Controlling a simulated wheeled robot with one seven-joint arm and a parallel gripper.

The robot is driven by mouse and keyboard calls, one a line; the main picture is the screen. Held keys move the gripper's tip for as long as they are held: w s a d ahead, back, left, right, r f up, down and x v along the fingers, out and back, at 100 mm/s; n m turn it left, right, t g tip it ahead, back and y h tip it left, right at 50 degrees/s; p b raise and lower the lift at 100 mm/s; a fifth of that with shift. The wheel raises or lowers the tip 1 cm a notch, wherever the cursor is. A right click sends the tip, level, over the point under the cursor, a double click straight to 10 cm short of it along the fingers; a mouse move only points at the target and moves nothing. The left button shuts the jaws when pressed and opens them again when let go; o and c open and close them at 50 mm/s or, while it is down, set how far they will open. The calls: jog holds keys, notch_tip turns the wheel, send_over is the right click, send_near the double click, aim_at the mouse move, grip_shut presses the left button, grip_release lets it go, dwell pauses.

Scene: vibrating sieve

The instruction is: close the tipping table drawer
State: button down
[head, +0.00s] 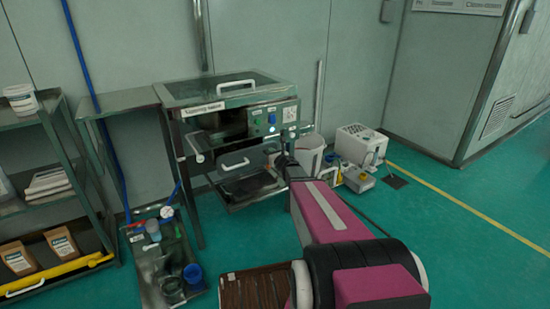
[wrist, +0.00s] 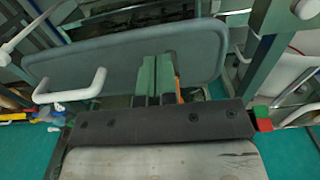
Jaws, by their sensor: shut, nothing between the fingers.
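The sieve machine (head: 222,97) stands against the wall, with a labelled front and a control panel. Below the panel a dark tray-like drawer (head: 243,199) sticks out from the frame, apparently the tipping table drawer. A white handle (head: 233,164) shows above it. My gripper (head: 284,157) is at the drawer's right side; I cannot tell from the head view whether it touches. In the wrist view my gripper (wrist: 158,60) is shut and empty, with its fingers over a large grey panel (wrist: 110,62). A white bar handle (wrist: 70,94) is left of the fingers there.
A shelf with paper bags (head: 62,242) stands at the left. A low tray with blue cups (head: 193,273) sits on the floor in front of it. A white bucket (head: 309,152) and a white unit (head: 361,146) stand right of the machine. The green floor farther right is clear.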

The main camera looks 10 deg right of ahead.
aim_at(263, 146)
jog(key=shift+x, duration=2.7)
jog(key=x, duration=1.1)
jog(key=shift+d+f, duration=0.1)
jog(key=shift+w, duration=0.3)
jog(key=shift+w+a, duration=0.1)
jog(key=shift+a, duration=0.1)
